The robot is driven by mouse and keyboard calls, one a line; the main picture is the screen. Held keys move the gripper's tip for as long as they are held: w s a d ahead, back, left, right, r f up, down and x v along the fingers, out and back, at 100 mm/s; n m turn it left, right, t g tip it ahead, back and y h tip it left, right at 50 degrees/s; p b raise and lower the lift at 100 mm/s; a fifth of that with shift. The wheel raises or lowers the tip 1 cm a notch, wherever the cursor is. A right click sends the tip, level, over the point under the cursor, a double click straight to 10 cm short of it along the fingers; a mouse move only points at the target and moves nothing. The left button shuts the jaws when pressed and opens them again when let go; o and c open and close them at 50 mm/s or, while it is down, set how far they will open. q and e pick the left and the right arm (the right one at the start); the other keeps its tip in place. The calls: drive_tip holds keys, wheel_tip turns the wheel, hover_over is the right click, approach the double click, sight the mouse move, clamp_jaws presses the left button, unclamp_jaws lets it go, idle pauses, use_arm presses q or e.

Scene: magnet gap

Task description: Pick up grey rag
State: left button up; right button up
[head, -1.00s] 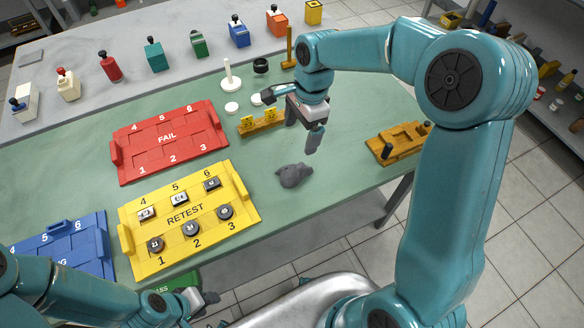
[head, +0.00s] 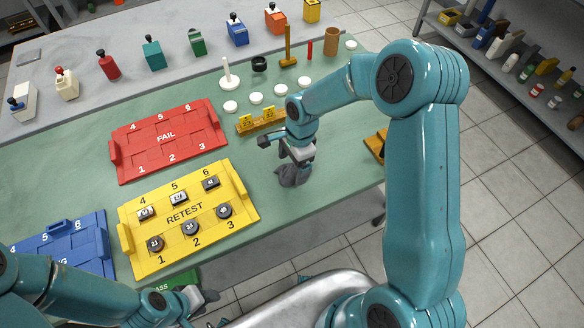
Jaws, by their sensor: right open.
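The grey rag (head: 291,178) lies crumpled on the green table mat, right of the yellow RETEST tray. My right gripper (head: 293,165) is directly above it, pointing down, with its fingers at the rag's upper part and covering some of it. The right gripper is open; whether its fingers touch the rag cannot be told. My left gripper (head: 204,300) is low in the picture near the table's front edge, away from the rag; its jaws are too small to read.
The yellow RETEST tray (head: 133,251) holds several small parts. The red FAIL tray (head: 168,160) and blue tray (head: 88,247) lie further left. A yellow-brown block with yellow tags (head: 247,127) is behind the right gripper. White discs stand behind it. Bare mat surrounds the rag's left side.

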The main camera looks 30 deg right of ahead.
drive_tip(key=c, duration=1.2)
drive_tip(key=shift+o, duration=0.2)
drive_tip(key=shift+r, duration=0.1)
